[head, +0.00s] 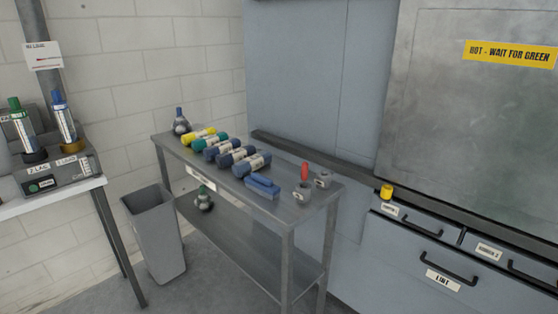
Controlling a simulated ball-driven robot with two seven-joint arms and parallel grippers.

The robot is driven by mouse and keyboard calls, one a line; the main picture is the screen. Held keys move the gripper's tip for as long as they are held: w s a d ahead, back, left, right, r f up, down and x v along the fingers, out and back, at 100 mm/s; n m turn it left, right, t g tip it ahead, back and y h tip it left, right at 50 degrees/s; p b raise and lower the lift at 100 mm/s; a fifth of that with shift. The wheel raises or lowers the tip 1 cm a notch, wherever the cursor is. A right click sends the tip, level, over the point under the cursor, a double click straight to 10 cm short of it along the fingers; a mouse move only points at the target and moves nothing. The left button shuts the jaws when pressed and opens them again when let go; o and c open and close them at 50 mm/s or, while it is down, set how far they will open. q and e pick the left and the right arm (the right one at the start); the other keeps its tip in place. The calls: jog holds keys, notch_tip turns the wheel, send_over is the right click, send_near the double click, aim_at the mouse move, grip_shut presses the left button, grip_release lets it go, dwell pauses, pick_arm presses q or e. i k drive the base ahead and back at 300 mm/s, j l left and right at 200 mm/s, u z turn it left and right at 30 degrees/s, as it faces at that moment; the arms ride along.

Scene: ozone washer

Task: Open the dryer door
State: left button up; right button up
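A large grey metal panel (480,120) fills the upper right of the head view, closed flush in a blue-grey machine front. It looks like the dryer door, but I cannot be sure. A yellow label (510,54) on it reads "HOT - WAIT FOR GREEN". No handle shows on the visible part, and its right side and top run out of the picture. Neither of my grippers is in view.
Below the panel, a drawer marked "LINT" (440,282) and smaller labelled drawers have black handles. A yellow knob (386,191) sits at the ledge. A metal table (215,180) holds several coloured cylinders. A grey bin (155,235) and workbench (50,198) stand left.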

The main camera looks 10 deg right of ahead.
aim_at(470, 120)
jog(key=z, duration=1.55)
jog(key=i+l, duration=0.2)
jog(key=l, duration=0.2)
jog(key=i+l, duration=0.15)
jog(key=l, duration=0.25)
jog(key=i+l+z, duration=0.1)
jog(key=l, duration=0.25)
jog(key=i, duration=0.1)
